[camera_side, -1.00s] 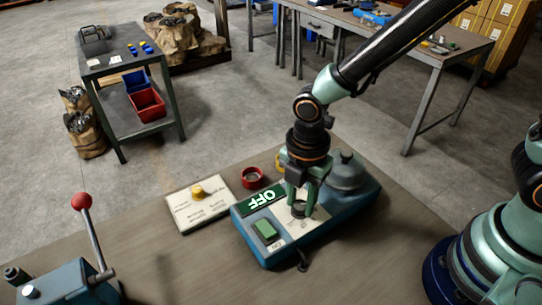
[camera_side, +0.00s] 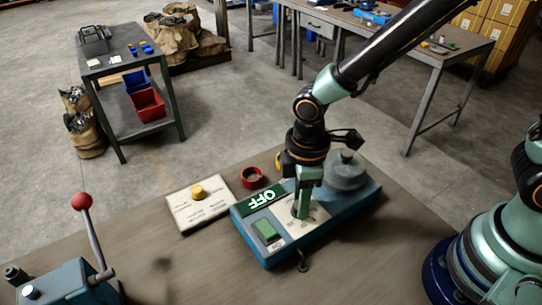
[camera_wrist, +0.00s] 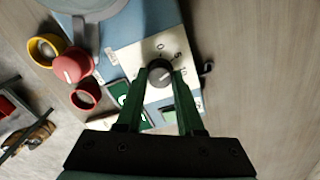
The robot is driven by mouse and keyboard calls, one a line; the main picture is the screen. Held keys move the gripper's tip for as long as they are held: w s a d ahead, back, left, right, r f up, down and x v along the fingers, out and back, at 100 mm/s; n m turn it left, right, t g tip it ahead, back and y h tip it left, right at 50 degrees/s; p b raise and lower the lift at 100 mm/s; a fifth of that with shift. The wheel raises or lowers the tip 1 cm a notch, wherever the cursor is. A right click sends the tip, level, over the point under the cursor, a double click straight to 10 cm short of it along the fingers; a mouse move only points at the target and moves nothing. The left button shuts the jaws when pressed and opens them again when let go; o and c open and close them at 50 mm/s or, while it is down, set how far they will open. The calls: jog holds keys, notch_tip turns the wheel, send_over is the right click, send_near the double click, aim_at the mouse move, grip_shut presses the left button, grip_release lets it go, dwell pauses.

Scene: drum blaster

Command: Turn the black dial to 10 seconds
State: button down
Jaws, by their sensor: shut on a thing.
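The black dial (camera_wrist: 160,71) sits on a white numbered plate (camera_wrist: 150,50) on the blue machine. In the wrist view my gripper (camera_wrist: 159,76) has one green finger on each side of the dial, closed on it. A small pale mark shows on the dial's face, toward the right side where the 10 is printed; its exact alignment is hard to tell. In the side view my gripper (camera_side: 301,214) points down at the plate of the blue machine (camera_side: 330,222), and its fingers hide the dial.
On the machine are an OFF sign (camera_side: 265,198), a green button (camera_side: 265,229) and a grey domed part (camera_side: 345,170). A red ring (camera_side: 252,177) and a card with a yellow knob (camera_side: 198,191) lie beside it. A red-balled lever (camera_side: 82,202) stands at left.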

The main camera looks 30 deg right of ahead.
jog(key=m, duration=0.4)
jog(key=shift+m, duration=2.2)
jog(key=c, duration=0.5)
grip_release()
notch_tip(320, 180, up, 12)
jog(key=shift+r, duration=0.1)
